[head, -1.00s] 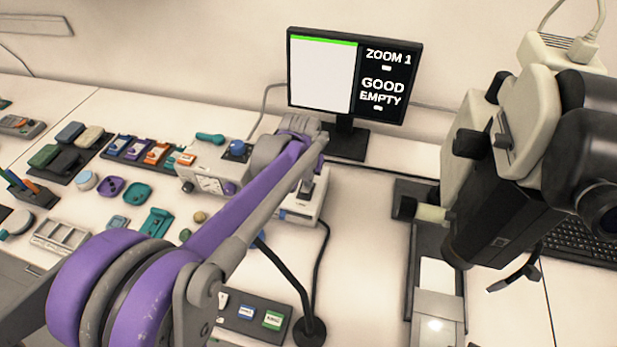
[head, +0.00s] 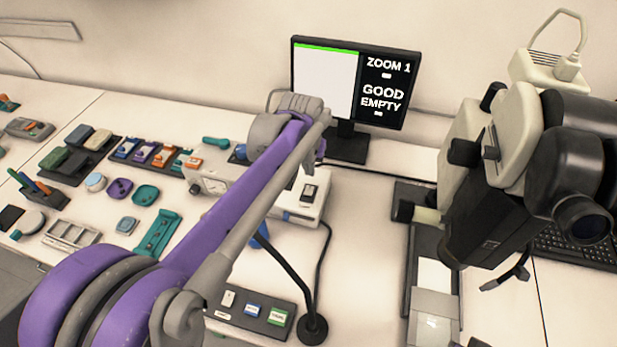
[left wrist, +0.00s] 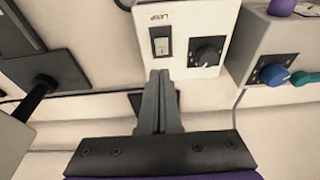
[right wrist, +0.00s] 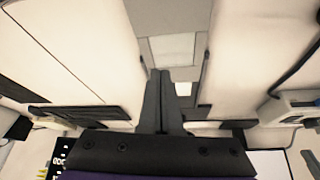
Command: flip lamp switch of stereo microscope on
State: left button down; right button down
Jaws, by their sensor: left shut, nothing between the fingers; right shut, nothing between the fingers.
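The lamp box (head: 292,212) is white and stands left of the microscope. Its rocker switch (left wrist: 161,40), white in a black frame, carries a LAMP label, with a black knob (left wrist: 207,53) beside it. The switch also shows on the box in the head view (head: 310,192). My left gripper (left wrist: 160,76) is shut and empty. Its tips are close to the switch's edge in the left wrist view; contact cannot be told. In the head view my left arm covers most of that gripper. The microscope (head: 510,190) stands at the right. My right gripper (right wrist: 158,74) is shut and empty.
A box with a blue knob (left wrist: 274,75) stands beside the lamp box. A monitor (head: 345,85) stands behind. A black gooseneck base (head: 311,329) and a small tray (head: 215,315) are in front. Coloured items crowd the left bench.

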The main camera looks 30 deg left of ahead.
pick_arm(q)
notch_tip(320, 180, up, 6)
jog(key=shift+s, duration=0.25)
pick_arm(e)
jog(key=shift+w+r, duration=0.15)
jog(key=shift+r, duration=0.05)
pick_arm(q)
jog(key=shift+d+f, duration=0.1)
